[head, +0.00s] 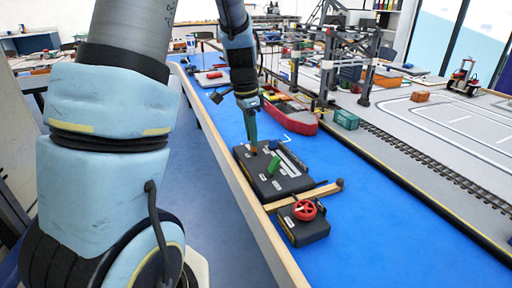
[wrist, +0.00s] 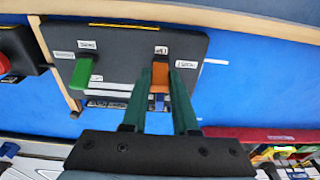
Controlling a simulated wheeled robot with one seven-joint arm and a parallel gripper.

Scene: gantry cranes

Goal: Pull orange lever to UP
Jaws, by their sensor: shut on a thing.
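The orange lever (wrist: 160,80) stands on a dark control box (wrist: 125,42), near a small label on its face. My gripper (wrist: 161,72) has its two green fingers on either side of the orange lever and is shut on it. In the head view my gripper (head: 251,143) reaches down to the far left part of the control box (head: 285,185). The lever's lower part and its exact setting are hard to make out. The label wording is too small to read surely.
A green lever (head: 274,165) stands on the same box, beside the orange one. A red boat (head: 290,115) and gantry crane (head: 330,65) stand beyond. Blue surface (head: 350,200) right of the boxes is clear.

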